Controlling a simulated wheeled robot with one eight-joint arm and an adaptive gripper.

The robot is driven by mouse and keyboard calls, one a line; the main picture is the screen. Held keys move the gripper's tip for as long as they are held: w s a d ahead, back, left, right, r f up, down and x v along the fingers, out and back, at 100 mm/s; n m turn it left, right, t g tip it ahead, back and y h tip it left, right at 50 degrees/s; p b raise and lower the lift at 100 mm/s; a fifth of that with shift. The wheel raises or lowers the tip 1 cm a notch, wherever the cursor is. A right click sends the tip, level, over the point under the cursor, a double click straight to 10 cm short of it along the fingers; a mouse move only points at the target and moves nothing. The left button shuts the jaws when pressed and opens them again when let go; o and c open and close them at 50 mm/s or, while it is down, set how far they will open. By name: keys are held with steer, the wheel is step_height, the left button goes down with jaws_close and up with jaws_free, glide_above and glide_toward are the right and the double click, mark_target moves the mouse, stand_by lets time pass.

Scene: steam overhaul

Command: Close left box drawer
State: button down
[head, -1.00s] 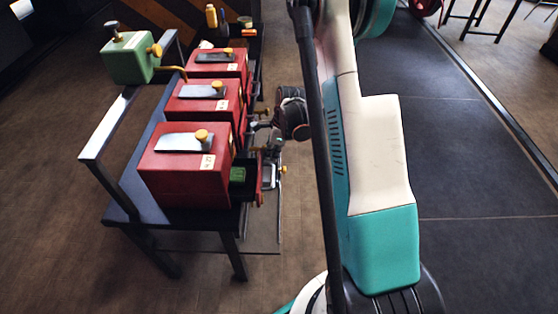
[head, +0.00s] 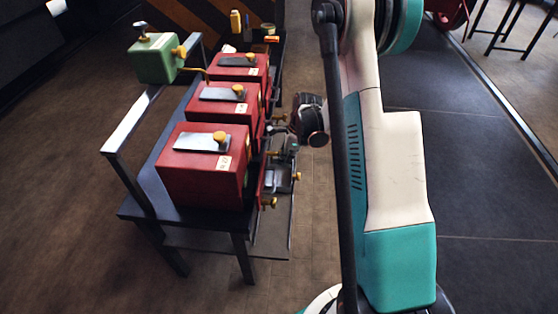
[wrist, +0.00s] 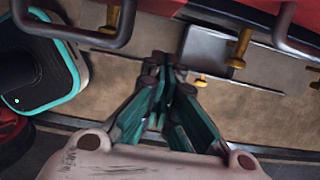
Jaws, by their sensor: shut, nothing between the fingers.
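Three red boxes stand in a row on a dark bench. The nearest red box (head: 203,177) has a grey plate and brass knob on top. Its drawer front (head: 261,184) shows edge-on at its right side, close against the box; no open drawer interior is visible. My gripper (head: 284,143) is small and partly hidden beside the boxes' drawer side, to the right of the row. In the wrist view my gripper (wrist: 165,68) is shut and empty, below grey bar handles (wrist: 75,42) and brass knobs (wrist: 238,50). I cannot tell whether it touches anything.
The middle red box (head: 225,105) and far red box (head: 240,67) stand behind. A green box (head: 153,60) sits on the bench's raised rail (head: 130,122). Bottles (head: 235,22) stand at the far end. Floor right of the bench is clear up to my arm.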

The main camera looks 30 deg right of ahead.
steer(key=s+d+r+y+p, duration=0.1)
steer(key=s+r+p, duration=0.15)
steer(key=r, duration=0.25)
steer(key=s+d+r+p, duration=0.2)
steer(key=r+p, duration=0.1)
steer(key=r, duration=0.3)
steer(key=w+a+f+b, duration=0.4)
steer(key=a+f+b, duration=0.1)
steer(key=f, duration=0.4)
steer(key=shift+w+a+f+t, duration=0.15)
steer(key=shift+a+f+t, duration=0.2)
steer(key=shift+a, duration=0.5)
steer(key=shift+r, duration=0.1)
